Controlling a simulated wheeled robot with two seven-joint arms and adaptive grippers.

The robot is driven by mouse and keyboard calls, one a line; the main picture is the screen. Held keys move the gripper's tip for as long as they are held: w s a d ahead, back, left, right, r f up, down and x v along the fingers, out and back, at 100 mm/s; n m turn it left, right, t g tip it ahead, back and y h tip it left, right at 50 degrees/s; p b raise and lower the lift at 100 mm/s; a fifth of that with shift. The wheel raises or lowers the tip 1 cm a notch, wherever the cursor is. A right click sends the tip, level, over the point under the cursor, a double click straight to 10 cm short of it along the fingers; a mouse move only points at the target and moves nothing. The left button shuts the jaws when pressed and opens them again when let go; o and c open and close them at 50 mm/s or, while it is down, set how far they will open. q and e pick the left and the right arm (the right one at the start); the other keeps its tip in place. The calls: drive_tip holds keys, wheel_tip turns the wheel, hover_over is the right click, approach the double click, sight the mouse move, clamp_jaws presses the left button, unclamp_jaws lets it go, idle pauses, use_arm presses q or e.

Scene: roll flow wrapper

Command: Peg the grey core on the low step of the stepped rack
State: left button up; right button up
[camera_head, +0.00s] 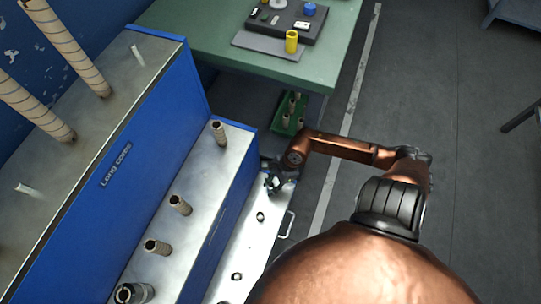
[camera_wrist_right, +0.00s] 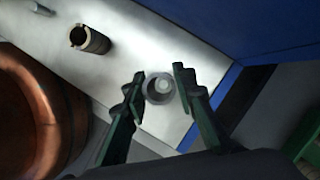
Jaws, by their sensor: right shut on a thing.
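The stepped rack (camera_head: 150,150) is blue with grey metal steps. Its low step (camera_head: 247,250) is the narrow pale one on the right. My right gripper (camera_head: 272,183) is over the far end of that step. In the right wrist view, my right gripper (camera_wrist_right: 160,86) is shut on the grey core (camera_wrist_right: 151,96), which is seen end-on between the green fingers. A pale round spot shows inside the core's bore; I cannot tell whether it is a peg inside it. The core's lower end is hidden. My left gripper is not in view.
A brown core (camera_wrist_right: 88,40) stands on the step near my right gripper. Several brown cores, one here (camera_head: 180,205), stand on the middle step. A green table (camera_head: 210,35) with a yellow cylinder (camera_head: 291,41) is behind. A green crate (camera_head: 290,112) holds cores.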

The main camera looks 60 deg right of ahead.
drive_tip(key=shift+f, duration=0.1)
drive_tip(key=shift+f+b, duration=0.55)
drive_tip(key=shift+f, duration=0.4)
drive_tip(key=shift+f, duration=0.1)
idle(0.5)
drive_tip(key=o, duration=1)
drive_tip(key=shift+o, duration=0.7)
drive_tip(key=o, duration=0.4)
drive_tip(key=shift+c, duration=0.2)
